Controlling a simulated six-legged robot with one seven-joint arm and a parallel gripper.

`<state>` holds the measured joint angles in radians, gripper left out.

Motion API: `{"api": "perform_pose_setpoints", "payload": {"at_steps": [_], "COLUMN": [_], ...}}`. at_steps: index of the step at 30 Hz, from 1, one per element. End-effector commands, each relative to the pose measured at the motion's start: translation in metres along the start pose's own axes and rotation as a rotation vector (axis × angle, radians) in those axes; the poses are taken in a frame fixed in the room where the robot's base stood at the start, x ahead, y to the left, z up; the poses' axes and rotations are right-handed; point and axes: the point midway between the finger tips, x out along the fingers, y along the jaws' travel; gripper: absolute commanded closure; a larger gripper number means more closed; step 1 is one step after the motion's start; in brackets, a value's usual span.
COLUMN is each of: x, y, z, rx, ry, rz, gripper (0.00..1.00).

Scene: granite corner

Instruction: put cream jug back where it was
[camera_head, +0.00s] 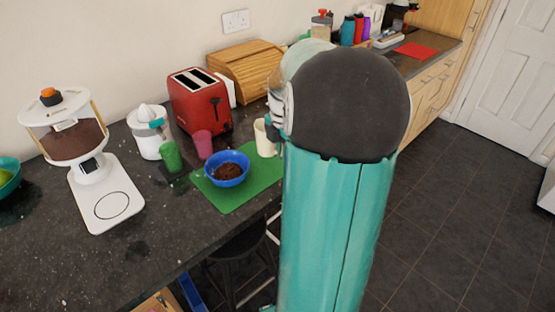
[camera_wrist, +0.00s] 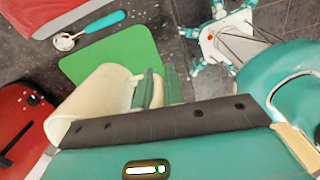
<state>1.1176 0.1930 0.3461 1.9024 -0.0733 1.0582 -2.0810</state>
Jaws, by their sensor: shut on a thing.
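The cream jug (camera_head: 266,138) appears at the right edge of the green mat (camera_head: 240,190) in the head view, partly hidden by my arm. Whether its base touches the surface I cannot tell. In the wrist view the jug (camera_wrist: 92,98) fills the left middle, its lower part behind my dark gripper housing. My gripper (camera_wrist: 158,88) has its green fingers at the jug's handle side, shut on the jug.
A blue bowl (camera_head: 227,170) with brown contents stands on the mat, with pink (camera_head: 202,144) and green (camera_head: 171,156) cups beside it. A red toaster (camera_head: 200,103) stands behind. A teal-handled spoon (camera_wrist: 88,32) lies beyond the jug in the wrist view.

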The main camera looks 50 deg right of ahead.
Motion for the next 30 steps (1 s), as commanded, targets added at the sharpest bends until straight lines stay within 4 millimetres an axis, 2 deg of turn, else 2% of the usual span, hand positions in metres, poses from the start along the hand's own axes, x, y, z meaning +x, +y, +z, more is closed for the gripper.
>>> {"api": "perform_pose_setpoints", "payload": {"at_steps": [3,10,16,28,29,30], "x": [0.015,0.028,0.055,0.060,0.061,0.060], "y": [0.011,0.021,0.020,0.020,0.020,0.020], "z": [0.006,0.011,0.011,0.011,0.011,0.011], "rx": [0.002,0.002,0.002,0.002,0.002,0.002], "ry": [0.001,0.001,0.001,-0.001,0.000,-0.001], "rz": [0.000,0.000,0.000,0.001,0.001,0.001], "gripper": [1.00,1.00,1.00,1.00,0.85,0.77]}}
